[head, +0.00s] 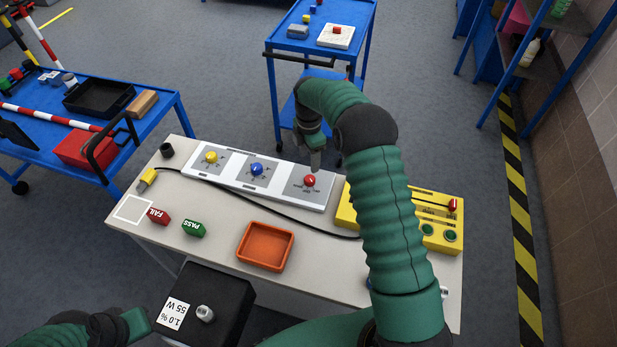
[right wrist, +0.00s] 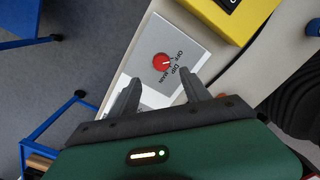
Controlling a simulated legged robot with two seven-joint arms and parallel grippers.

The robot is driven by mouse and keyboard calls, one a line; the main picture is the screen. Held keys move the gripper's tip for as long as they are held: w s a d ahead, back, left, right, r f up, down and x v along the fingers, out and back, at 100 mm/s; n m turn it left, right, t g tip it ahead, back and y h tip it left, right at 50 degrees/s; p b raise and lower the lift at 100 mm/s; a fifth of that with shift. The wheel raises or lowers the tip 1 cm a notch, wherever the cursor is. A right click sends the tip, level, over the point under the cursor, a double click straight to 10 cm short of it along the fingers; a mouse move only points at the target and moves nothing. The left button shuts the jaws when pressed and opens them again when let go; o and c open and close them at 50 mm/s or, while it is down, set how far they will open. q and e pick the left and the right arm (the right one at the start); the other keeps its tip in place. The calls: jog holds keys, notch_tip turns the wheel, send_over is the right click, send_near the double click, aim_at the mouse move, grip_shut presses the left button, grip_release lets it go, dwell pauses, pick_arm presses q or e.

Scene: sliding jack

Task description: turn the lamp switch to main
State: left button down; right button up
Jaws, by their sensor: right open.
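The lamp switch, a red round knob (head: 309,181), sits on the right grey plate of a long panel (head: 262,192) on the bench. In the right wrist view the knob (right wrist: 161,60) has OFF, DIP and MAIN printed beside it. A small pale mark shows on the knob, but I cannot tell which word it points to. My right gripper (head: 316,166) is above the panel's far edge, by the knob. In the right wrist view its two fingers (right wrist: 160,90) are spread and empty, with the knob beyond them. My left gripper (head: 120,326) is at the lower left; its jaws are unclear.
Yellow (head: 211,157) and blue (head: 257,168) knobs share the panel. A yellow control box (head: 432,205) stands right of it, partly behind my right arm. An orange tray (head: 265,246), red FAIL block (head: 158,216), green PASS block (head: 193,229) and cable lie nearer.

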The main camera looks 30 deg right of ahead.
aim_at(310, 178)
notch_tip(310, 178, down, 10)
jog(key=shift+s+r, duration=0.1)
jog(key=shift+r, duration=0.1)
jog(key=shift+r, duration=0.1)
grip_shut()
